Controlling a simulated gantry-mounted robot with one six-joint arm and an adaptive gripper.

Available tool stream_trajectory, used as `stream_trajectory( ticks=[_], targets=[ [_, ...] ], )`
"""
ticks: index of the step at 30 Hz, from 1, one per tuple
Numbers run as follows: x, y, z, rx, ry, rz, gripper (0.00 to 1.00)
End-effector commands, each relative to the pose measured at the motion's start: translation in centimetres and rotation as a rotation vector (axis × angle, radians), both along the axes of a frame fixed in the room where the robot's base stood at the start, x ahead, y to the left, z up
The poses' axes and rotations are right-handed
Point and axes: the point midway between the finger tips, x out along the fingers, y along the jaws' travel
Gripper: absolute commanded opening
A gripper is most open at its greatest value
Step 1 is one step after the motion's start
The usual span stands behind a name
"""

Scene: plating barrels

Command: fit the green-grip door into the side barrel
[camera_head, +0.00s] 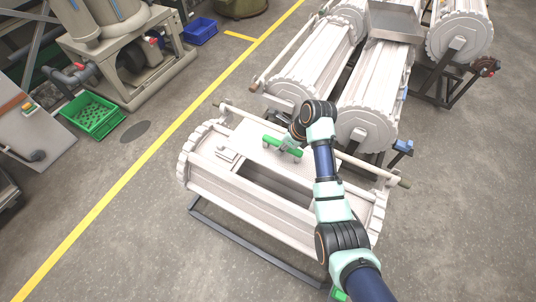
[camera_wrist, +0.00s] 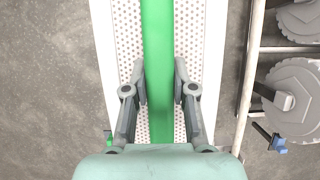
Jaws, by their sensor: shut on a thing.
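The side barrel (camera_head: 250,205) lies across the middle of the head view, pale, with scalloped end discs and a dark rectangular opening (camera_head: 270,183) in its upper side. The door is a white perforated panel (camera_head: 292,170) with a green grip (camera_head: 270,141). It is over the barrel's far upper side, behind the opening, which shows uncovered in part. I cannot tell whether the door touches the barrel. My gripper (camera_head: 290,147) is shut on the green grip. In the wrist view, the fingers (camera_wrist: 160,82) straddle the green grip (camera_wrist: 158,30), with the perforated panel (camera_wrist: 128,40) beneath.
Other barrels (camera_head: 310,75) stand close behind, at the back right. A long rail (camera_head: 355,160) runs along the barrel's far side. A green crate (camera_head: 92,115) and a blue bin (camera_head: 200,30) are at the left and back. Floor left of the barrel is clear.

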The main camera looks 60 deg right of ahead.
Motion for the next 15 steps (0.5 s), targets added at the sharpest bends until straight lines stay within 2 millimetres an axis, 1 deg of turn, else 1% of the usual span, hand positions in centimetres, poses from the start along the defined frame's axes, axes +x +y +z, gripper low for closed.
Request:
stream_trajectory(
  ticks=[1, 3, 6, 9, 10, 15],
  targets=[
    [0.4, -0.4, -4.7, 0.002, 0.001, 0.004, 0.00],
    [0.8, -0.9, -8.2, 0.000, 0.002, 0.008, 0.00],
    [1.2, -1.4, -11.7, -0.005, 0.004, 0.011, 0.00],
    [1.3, -1.6, -13.5, -0.009, 0.005, 0.013, 0.00],
    [1.3, -1.7, -13.7, -0.009, 0.006, 0.013, 0.00],
    [1.3, -1.7, -13.8, -0.011, 0.005, 0.014, 0.00]
  ],
)
